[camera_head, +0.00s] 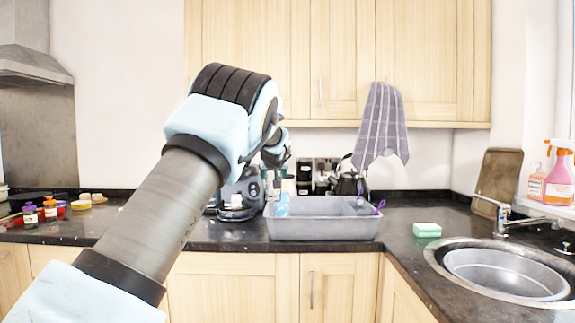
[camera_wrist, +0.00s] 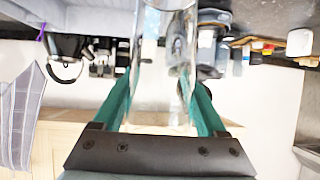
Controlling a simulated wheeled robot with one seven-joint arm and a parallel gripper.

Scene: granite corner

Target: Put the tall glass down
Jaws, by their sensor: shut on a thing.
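The tall glass (camera_wrist: 163,75) is clear and see-through. In the wrist view it stands between the two green fingers of my gripper (camera_wrist: 160,88), which is shut on it. The far end of the glass runs out of the top of that view. In the head view my arm reaches out over the back counter, and its end is near the left end of the grey tub (camera_head: 325,228). The glass cannot be made out clearly there, so its height above the counter or tub cannot be told.
The dark granite counter (camera_head: 410,222) holds a kettle (camera_head: 351,183), a coffee machine (camera_head: 243,190) and a green sponge (camera_head: 427,230). A sink (camera_head: 505,272) is at right. Small jars (camera_head: 50,208) stand at left. A towel (camera_head: 382,125) hangs from the upper cabinet.

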